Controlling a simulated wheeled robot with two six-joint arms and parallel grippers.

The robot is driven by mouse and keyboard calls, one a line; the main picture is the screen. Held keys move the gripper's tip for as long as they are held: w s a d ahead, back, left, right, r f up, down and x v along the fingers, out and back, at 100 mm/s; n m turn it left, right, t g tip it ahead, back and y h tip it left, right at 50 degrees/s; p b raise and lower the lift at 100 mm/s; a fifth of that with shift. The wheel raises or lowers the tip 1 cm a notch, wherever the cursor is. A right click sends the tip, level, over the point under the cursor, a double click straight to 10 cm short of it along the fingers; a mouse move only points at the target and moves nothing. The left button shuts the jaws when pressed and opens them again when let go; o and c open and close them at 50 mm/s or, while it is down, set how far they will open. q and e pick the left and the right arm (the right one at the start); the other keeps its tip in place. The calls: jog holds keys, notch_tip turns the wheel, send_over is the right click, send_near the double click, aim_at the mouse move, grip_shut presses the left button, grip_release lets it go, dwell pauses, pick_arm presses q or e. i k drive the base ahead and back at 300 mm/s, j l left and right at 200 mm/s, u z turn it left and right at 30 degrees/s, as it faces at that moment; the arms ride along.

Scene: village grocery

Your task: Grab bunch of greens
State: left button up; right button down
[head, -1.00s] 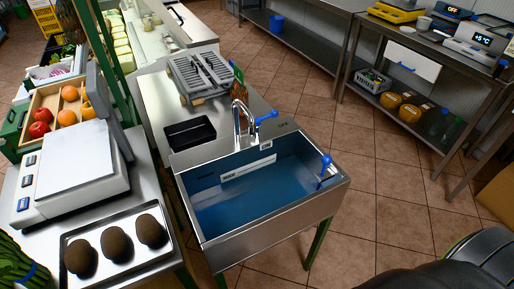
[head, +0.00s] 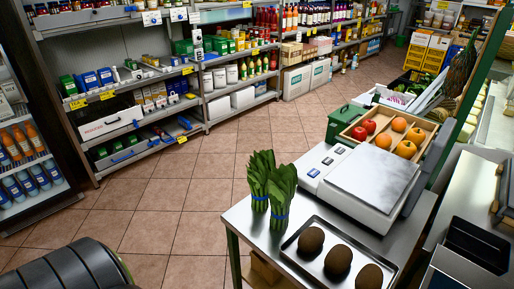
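Two upright bunches of long green leaves, each tied with a blue band, stand side by side at the left corner of the steel table (head: 246,222). The rear bunch of greens (head: 260,170) is partly overlapped by the front bunch of greens (head: 281,188). Neither of my grippers shows in the head view, so I cannot see whether they are open or shut.
A metal tray (head: 289,250) with three brown round items lies right of the greens. Behind it stand a scale (head: 375,182) and a wooden fruit crate (head: 432,128). Stocked shelves line the back. The tiled floor (head: 165,195) left of the table is clear.

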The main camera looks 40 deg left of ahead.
aim_at(259, 172)
jog(key=u, duration=1.2)
